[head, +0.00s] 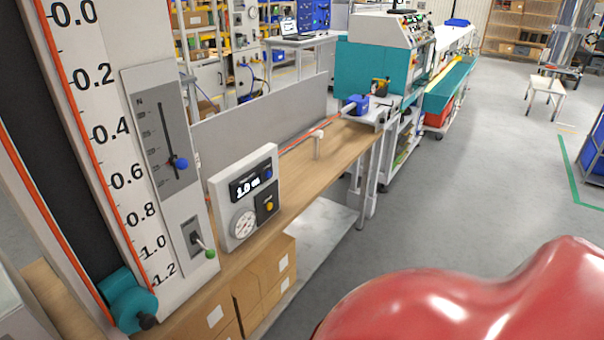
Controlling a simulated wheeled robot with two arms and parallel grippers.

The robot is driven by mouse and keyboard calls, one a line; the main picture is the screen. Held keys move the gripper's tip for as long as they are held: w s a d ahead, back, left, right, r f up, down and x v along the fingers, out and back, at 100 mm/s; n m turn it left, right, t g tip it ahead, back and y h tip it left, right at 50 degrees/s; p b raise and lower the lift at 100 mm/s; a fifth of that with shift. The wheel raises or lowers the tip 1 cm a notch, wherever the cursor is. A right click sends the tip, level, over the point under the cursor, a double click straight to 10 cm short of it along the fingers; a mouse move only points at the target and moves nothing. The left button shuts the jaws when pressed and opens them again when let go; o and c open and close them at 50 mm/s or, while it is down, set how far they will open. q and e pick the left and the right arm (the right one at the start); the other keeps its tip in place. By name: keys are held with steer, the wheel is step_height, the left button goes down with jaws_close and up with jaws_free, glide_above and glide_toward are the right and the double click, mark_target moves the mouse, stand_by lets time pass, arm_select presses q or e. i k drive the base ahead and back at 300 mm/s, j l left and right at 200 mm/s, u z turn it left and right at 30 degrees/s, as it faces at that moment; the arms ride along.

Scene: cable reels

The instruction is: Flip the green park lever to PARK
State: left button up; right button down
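The park lever is a short metal stick with a green ball knob (210,254). It comes out of a small grey switch plate (190,233) low on the white scale panel (100,110), and it points down and to the right. No label saying PARK can be read on its plate. Above it, a grey slider plate (155,110) has a long slot and a blue knob (179,163). Neither of my grippers shows in the head view.
A grey meter box (262,165) reading about 1.0 stands right of the lever on a wooden bench (340,150). Cardboard boxes (262,297) sit below. A teal clamp or knob (128,300) is at the panel's foot. Open floor (440,190) lies to the right.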

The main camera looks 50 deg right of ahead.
mark_target(210, 254)
steer(key=z, duration=1)
steer(key=l+u, duration=0.1)
steer(key=u, duration=0.35)
steer(key=i+l+u, duration=0.25)
steer(key=l, duration=0.25)
steer(key=l+u, duration=0.2)
steer(key=l, duration=0.3)
steer(key=i+l+u, duration=0.1)
steer(key=l+u, duration=0.15)
steer(key=l, duration=0.25)
steer(key=i+l, duration=0.1)
steer(key=l, duration=1)
steer(key=l+u, duration=0.1)
steer(key=l, duration=1)
steer(key=i, duration=0.05)
